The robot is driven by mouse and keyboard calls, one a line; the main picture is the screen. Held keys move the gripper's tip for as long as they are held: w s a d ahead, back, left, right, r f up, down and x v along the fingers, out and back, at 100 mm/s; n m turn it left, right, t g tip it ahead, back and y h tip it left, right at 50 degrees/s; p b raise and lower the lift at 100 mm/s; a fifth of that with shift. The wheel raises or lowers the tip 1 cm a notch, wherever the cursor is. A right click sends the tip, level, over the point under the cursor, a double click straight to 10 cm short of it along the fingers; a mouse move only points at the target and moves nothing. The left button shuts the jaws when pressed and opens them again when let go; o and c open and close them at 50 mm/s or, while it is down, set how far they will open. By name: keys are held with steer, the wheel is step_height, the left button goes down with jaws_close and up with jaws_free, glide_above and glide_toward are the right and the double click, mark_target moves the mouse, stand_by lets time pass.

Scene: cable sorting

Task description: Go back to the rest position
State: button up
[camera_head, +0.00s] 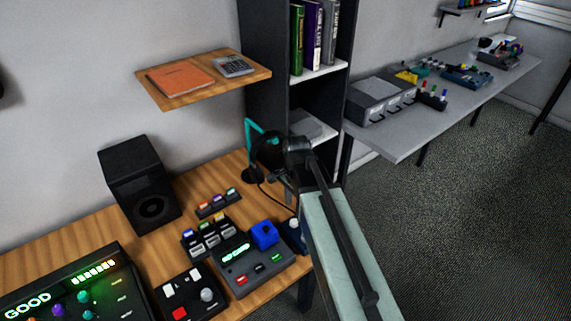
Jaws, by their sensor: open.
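My arm rises from the bottom right, with a pale grey-green link and a black rod. My gripper (295,150) is the dark end of the arm, above the right rear part of the wooden desk (88,228) and in front of the dark shelf unit. It is open. Its fingers are hard to make out against the dark things behind it, and I see nothing held. A teal and black stand (249,140) with a dark rounded object stands close to its left. A thin black cable (264,192) runs down from there towards the desk's right edge.
On the desk are a black speaker (140,184), a panel reading GOOD (90,292), a device with a blue block (262,235) and several small connector blocks (208,235). A wooden wall shelf (160,98) hangs above. A grey bench (400,142) stands right. Open carpet (470,220) lies right.

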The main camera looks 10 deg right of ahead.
steer(key=s+d+n, duration=0.2)
steer(key=s+n, duration=0.1)
steer(key=s+d+n, duration=0.3)
steer(key=shift+d+n, duration=0.1)
steer(key=shift+n, duration=0.2)
steer(key=n, duration=0.5)
steer(key=shift+s, duration=0.2)
